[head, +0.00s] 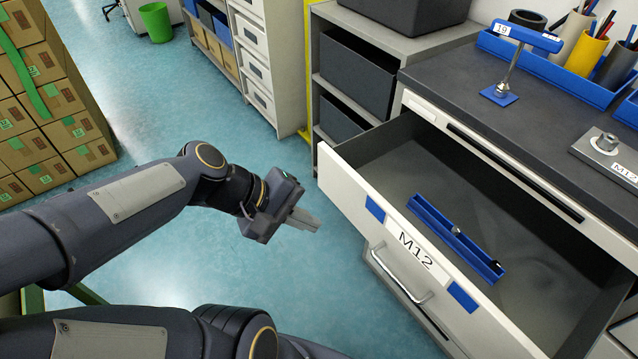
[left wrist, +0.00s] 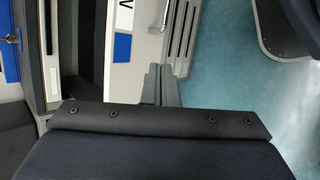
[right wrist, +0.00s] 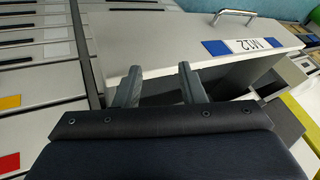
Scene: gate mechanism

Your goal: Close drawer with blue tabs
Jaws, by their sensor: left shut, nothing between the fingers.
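The drawer (head: 345,185) with two blue tabs (head: 375,208) and an M12 label (head: 416,250) is pulled well out of the grey-topped cabinet. A metal handle (head: 402,276) is on its front. A blue tray (head: 452,238) lies inside. My left gripper (head: 307,221) is shut and empty, left of the drawer front and apart from it. A blue tab (left wrist: 122,48) shows in the left wrist view. My right gripper (right wrist: 160,84) is open, with the drawer's labelled panel (right wrist: 242,46) beyond it; I cannot tell whether it touches. It is outside the head view.
The cabinet top (head: 480,90) holds a blue stand tool (head: 520,40), a metal block (head: 605,155) and a blue bin of cups. A shelf with dark bins (head: 355,70) stands behind. Stacked boxes (head: 40,110) are at left. The floor (head: 200,120) between is clear.

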